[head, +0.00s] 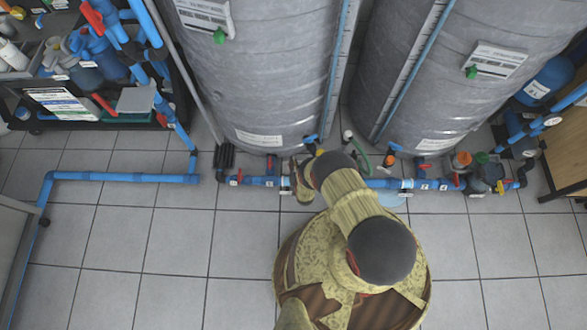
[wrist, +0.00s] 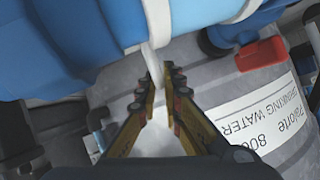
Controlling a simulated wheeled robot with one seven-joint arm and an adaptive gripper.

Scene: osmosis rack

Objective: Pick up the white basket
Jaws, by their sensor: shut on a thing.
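In the wrist view, my gripper (wrist: 157,86) has both fingertips close around a thin white strip-like thing (wrist: 153,62) just below a large blue pipe. The strip meets a white band around the pipe. A pale patch (wrist: 152,138) shows between the fingers, blurred. I cannot make out a basket shape in either view, and cannot tell whether the white thing is part of one. In the head view, my arm reaches down to the pipe run in front of the grey tanks, and the fingertips are not clear there.
Two tall grey tanks (head: 263,75) stand at the back. Blue pipes with red-handled valves (head: 424,167) run low along their front. A dark shelf (head: 90,122) with bottles and fittings is at the left. A wooden cabinet (head: 568,150) is at the right. The tiled floor (head: 130,255) is clear.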

